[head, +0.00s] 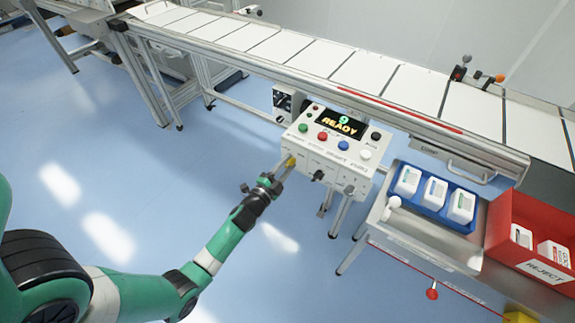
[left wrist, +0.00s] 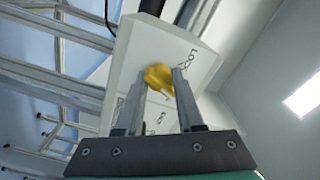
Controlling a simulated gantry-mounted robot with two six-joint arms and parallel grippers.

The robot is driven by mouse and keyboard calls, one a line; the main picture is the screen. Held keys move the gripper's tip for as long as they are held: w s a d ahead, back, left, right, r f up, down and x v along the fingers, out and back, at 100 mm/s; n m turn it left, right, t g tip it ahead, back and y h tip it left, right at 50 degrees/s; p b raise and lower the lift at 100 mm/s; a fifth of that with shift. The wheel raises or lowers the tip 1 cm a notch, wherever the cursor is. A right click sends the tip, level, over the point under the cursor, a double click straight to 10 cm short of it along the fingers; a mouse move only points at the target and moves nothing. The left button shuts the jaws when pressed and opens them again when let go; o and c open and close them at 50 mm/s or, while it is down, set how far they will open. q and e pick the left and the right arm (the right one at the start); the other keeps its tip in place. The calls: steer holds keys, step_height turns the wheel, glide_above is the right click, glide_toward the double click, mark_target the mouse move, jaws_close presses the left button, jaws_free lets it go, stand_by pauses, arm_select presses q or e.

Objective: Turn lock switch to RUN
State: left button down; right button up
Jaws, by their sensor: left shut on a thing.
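The lock switch is a yellow knob (left wrist: 159,78) on the front face of the white control box (left wrist: 143,60), close to the "LOCK" lettering in the left wrist view. In the head view the yellow knob (head: 291,161) shows at the left of the box front (head: 330,160). My left gripper (head: 283,168) reaches it from the lower left and is shut on the knob; its two fingers (left wrist: 155,95) stand on either side of it. The knob's exact pointing direction cannot be told. My right gripper is not in view.
The box top has a "READY" display (head: 339,123) and several coloured buttons. A black knob (head: 318,175) sits right of the yellow one. A conveyor (head: 300,50) runs behind. A blue tray (head: 408,208) and a red REJECT bin (head: 515,215) stand at right. Floor at left is clear.

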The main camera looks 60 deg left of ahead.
arm_select(q)
steer(key=m, duration=0.5)
steer(key=shift+s+f, duration=0.1)
steer(key=shift+f, duration=0.15)
steer(key=shift+m, duration=0.3)
steer(key=shift+r, duration=0.1)
steer(key=c, duration=0.5)
jaws_free()
steer(key=shift+r, duration=0.1)
steer(key=v, duration=1.1)
steer(key=shift+s+d, duration=0.1)
steer(key=shift+s, duration=0.15)
